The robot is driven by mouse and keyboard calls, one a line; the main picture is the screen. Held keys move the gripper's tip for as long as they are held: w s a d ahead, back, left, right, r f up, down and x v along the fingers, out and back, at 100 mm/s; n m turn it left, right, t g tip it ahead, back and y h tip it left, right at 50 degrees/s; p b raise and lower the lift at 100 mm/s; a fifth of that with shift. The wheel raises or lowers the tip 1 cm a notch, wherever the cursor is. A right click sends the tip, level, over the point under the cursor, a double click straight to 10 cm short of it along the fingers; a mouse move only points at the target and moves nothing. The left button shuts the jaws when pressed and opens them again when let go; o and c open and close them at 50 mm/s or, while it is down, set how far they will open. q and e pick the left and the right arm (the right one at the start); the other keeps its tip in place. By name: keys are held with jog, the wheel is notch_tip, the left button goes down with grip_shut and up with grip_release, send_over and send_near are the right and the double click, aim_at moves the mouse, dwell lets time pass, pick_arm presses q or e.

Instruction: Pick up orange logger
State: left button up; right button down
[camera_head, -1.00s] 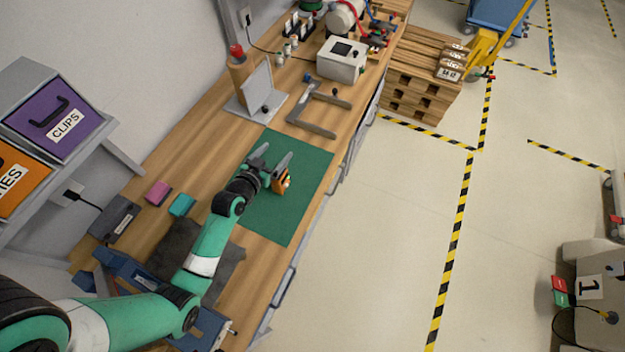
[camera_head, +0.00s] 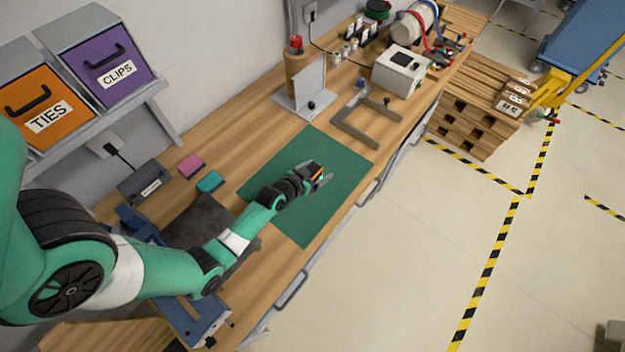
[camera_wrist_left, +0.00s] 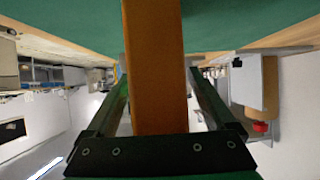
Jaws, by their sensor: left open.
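The orange logger (camera_head: 314,169) is on the green mat (camera_head: 300,225), partly hidden by my left gripper (camera_head: 320,179) in the head view. In the left wrist view the logger (camera_wrist_left: 155,60) is a tall orange bar in the middle, between the two dark fingers. The fingers are open, with a visible gap on each side of the logger. My left gripper is low over the mat. My right gripper is in neither view.
A grey U-shaped bracket (camera_head: 345,128) and a grey angled plate stand (camera_head: 305,95) are beyond the mat. Bare mat lies around the logger.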

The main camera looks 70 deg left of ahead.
pick_arm(q)
grip_shut()
jog(key=shift+r, duration=0.1)
dwell(0.4)
notch_tip(320, 180, up, 28)
jog(key=p, duration=1.5)
